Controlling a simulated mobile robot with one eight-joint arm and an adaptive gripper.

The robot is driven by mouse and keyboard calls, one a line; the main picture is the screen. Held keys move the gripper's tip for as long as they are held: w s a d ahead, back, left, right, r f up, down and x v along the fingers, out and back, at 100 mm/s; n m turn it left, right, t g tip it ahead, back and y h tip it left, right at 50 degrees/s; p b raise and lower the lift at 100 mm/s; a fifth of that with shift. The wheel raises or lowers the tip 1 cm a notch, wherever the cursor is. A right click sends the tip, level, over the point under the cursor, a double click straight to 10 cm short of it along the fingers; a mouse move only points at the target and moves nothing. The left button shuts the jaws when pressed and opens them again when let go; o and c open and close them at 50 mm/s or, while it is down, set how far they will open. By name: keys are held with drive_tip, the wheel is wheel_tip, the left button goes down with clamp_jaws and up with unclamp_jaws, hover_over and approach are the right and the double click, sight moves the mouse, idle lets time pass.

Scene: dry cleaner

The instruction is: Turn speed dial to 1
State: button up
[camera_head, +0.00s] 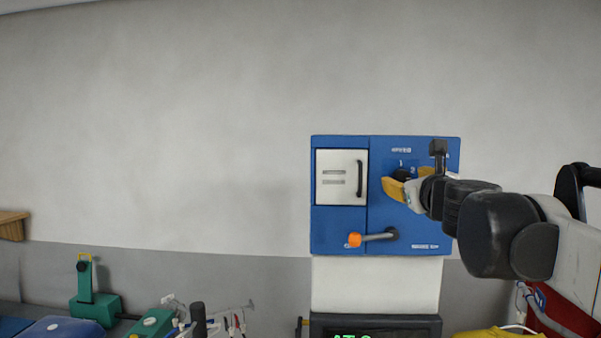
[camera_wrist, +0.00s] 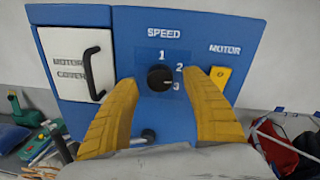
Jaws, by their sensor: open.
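The speed dial (camera_wrist: 160,78) is a round black knob on a blue panel, under the word SPEED, with 1 above it, 2 at its upper right and 3 at its lower right. Its pointer is too small to read surely. My gripper (camera_wrist: 159,80) is open, its two yellow fingers on the left and right of the dial with gaps to it. In the head view the dial (camera_head: 402,173) is partly hidden by my gripper (camera_head: 407,180), which reaches in from the right.
A white motor cover (camera_wrist: 78,66) with a black handle is left of the dial. A yellow motor switch (camera_wrist: 220,74) is close to the right finger. An orange-tipped lever (camera_head: 372,237) sticks out below. Tools crowd the lower left.

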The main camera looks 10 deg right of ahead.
drive_tip(key=shift+x, duration=1.05)
drive_tip(key=shift+c, duration=0.2)
drive_tip(key=c, duration=1.2)
drive_tip(key=shift+n, duration=0.3)
drive_tip(key=n, duration=0.3)
drive_tip(key=shift+a+n, duration=0.1)
drive_tip(key=shift+n, duration=0.3)
drive_tip(key=n, duration=0.4)
drive_tip(key=shift+g, duration=0.3)
drive_tip(key=n, duration=0.4)
drive_tip(key=shift+n+h, duration=0.3)
drive_tip(key=shift+n, duration=1.7)
